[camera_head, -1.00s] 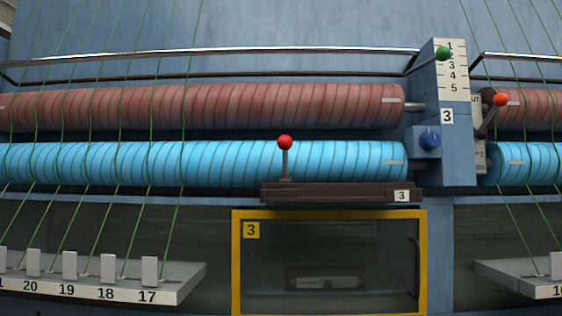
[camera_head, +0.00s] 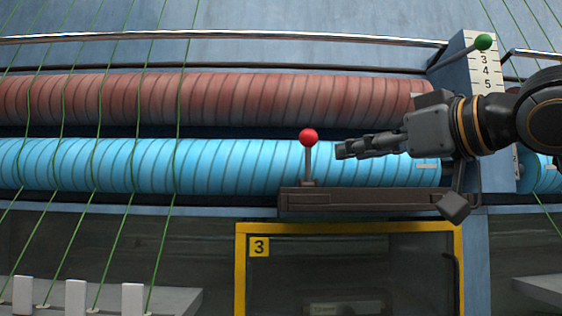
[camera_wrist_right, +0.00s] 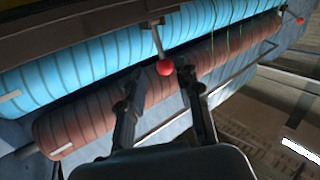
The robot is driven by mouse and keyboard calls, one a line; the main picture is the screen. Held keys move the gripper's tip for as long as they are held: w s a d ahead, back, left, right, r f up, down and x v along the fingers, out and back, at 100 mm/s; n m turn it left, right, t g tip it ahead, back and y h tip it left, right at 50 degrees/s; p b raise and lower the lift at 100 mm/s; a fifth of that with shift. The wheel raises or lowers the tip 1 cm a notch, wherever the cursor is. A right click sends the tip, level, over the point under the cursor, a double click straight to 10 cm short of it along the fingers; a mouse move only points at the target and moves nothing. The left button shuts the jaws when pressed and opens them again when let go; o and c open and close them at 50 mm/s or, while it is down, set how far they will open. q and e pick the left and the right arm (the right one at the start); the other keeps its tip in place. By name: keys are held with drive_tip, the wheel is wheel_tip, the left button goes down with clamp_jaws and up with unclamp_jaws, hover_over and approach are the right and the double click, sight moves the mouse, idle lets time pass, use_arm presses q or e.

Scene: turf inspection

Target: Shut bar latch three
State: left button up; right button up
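Bar latch three is a dark bar (camera_head: 370,200) below the blue roller, with an upright lever topped by a red ball (camera_head: 308,138) near its left end. My right gripper (camera_head: 346,150) reaches in from the right, its fingertips just right of the lever and apart from it in the head view. In the right wrist view my right gripper (camera_wrist_right: 158,78) has its two fingers spread, with the red ball (camera_wrist_right: 165,68) showing between the fingertips. My arm hides the bar's right end and its number plate. My left gripper is not in view.
A yellow-framed window (camera_head: 350,228) marked 3 lies below the bar. Blue (camera_head: 230,165) and brown (camera_head: 230,100) rollers run behind it. A green-knobbed lever (camera_head: 483,42) stands at a numbered scale, upper right. Another red-knobbed lever (camera_wrist_right: 300,20) shows farther off in the wrist view.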

sight(309, 148)
drive_tip(key=p+x, duration=0.1)
drive_tip(key=x, duration=0.2)
drive_tip(key=p+x, duration=0.1)
drive_tip(key=x, duration=0.2)
drive_tip(key=r+p+x, duration=0.1)
drive_tip(key=x, duration=0.2)
drive_tip(key=shift+w+a+r, duration=0.1)
drive_tip(key=shift+a+r, duration=0.05)
drive_tip(key=shift+p+x, duration=0.35)
drive_tip(key=shift+x, duration=0.5)
drive_tip(key=shift+w+a, duration=0.1)
drive_tip(key=shift+w, duration=0.1)
drive_tip(key=shift+w+a, duration=0.1)
drive_tip(key=shift+w, duration=0.05)
drive_tip(key=c, duration=0.7)
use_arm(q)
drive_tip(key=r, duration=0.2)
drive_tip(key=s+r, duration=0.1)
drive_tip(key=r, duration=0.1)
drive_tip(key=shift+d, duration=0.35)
use_arm(e)
clamp_jaws()
